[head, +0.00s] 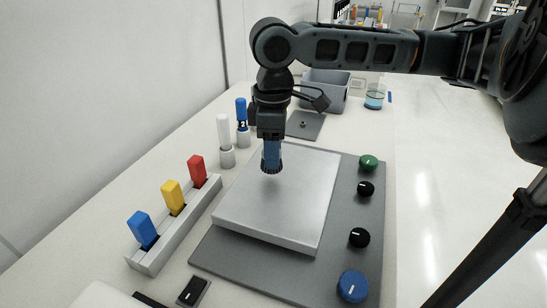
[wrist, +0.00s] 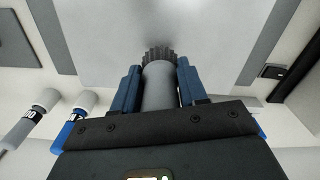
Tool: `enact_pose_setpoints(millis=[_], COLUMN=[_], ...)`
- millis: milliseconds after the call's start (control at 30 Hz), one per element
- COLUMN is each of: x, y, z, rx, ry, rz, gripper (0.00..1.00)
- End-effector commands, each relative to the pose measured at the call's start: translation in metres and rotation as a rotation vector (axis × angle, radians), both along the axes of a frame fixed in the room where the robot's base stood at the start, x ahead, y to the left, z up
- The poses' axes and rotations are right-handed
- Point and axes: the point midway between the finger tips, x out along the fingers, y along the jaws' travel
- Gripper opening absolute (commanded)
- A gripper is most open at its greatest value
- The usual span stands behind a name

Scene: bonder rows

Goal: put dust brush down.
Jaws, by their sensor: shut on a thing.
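My gripper (head: 272,155) points straight down over a flat silver plate (head: 262,216) on a dark grey base panel. Its blue fingers are shut on the dust brush. In the wrist view the brush shows as a grey cylinder (wrist: 158,86) with dark bristles at its end, between the two blue fingers. In the head view only the dark bristle tip (head: 271,170) shows below the fingers. The bristles look close to the plate; I cannot tell whether they touch it.
Left of the plate stand a rack (head: 172,233) with blue, yellow and red blocks, and white (head: 224,131) and blue (head: 241,112) capped tools in holders. Several knobs (head: 353,286) line the panel's right side.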

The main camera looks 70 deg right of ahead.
Motion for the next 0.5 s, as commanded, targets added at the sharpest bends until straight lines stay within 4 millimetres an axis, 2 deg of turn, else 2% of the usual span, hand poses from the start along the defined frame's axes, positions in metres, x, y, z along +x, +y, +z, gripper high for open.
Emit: enact_pose_setpoints(millis=[100, 200, 500], x=[-0.001, -0.001, 0.000], y=[0.000, 0.000, 0.000], z=[-0.017, -0.025, -0.026], rx=[0.002, 0.001, 0.000], ry=[0.001, 0.001, 0.000], rz=[-0.001, 0.000, 0.001], gripper=[0.00, 0.00, 0.00])
